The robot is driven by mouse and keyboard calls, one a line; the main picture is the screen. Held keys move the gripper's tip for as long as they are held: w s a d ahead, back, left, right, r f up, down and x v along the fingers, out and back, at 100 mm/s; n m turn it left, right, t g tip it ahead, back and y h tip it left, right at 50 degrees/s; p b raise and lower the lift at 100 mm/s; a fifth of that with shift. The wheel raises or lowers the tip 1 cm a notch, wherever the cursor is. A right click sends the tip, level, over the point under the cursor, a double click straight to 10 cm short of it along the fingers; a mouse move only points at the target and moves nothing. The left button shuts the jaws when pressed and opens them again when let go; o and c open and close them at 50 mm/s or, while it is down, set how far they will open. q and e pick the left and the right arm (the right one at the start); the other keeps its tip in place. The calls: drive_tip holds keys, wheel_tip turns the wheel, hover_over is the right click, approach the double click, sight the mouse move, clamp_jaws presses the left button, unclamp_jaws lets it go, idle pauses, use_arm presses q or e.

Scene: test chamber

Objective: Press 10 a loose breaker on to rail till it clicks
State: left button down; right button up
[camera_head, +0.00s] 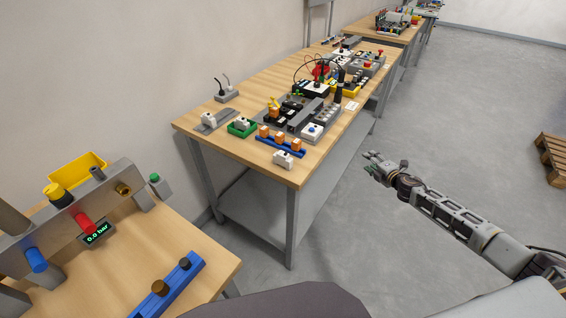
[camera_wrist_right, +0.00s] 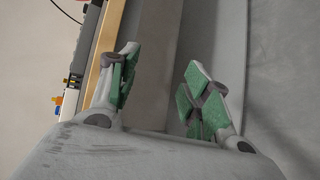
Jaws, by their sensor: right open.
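My right gripper (camera_head: 377,166) is open and empty over the aisle, off the right side of the far workbench; its two green-padded fingers stand apart in the right wrist view (camera_wrist_right: 160,90). A small white block-shaped device (camera_head: 283,159), possibly the loose breaker, lies at the bench's near end. Another white device (camera_head: 209,119) sits on a grey strip (camera_head: 222,115) at the left, and one (camera_head: 241,123) sits in a green tray (camera_head: 234,132). I cannot tell which is the 10 A breaker or which strip is its rail. My left gripper is not in view.
A nearer table (camera_head: 215,262) holds a pressure rig. A pallet (camera_head: 552,155) lies far right; the floor between is clear.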

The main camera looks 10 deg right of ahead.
drive_tip(key=a+r+n+y+b, duration=0.1)
drive_tip(key=a+r+n+y, duration=0.5)
drive_tip(key=a+r+n, duration=0.7)
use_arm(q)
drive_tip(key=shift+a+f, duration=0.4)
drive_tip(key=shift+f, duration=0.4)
use_arm(e)
drive_tip(key=s+a+r+n+g+y, duration=0.1)
drive_tip(key=s+a+n+g+y, duration=0.1)
drive_tip(key=s+a+n, duration=0.2)
drive_tip(key=s+a+r+n+g+y, duration=0.1)
drive_tip(key=s+a+n, duration=0.4)
drive_tip(key=a, duration=0.6)
drive_tip(key=shift+r+n+g+y, duration=0.4)
drive_tip(key=shift+n+y, duration=0.1)
drive_tip(key=shift+n, duration=0.6)
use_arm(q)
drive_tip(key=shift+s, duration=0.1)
use_arm(e)
drive_tip(key=shift+a, duration=0.1)
drive_tip(key=shift+w, duration=0.1)
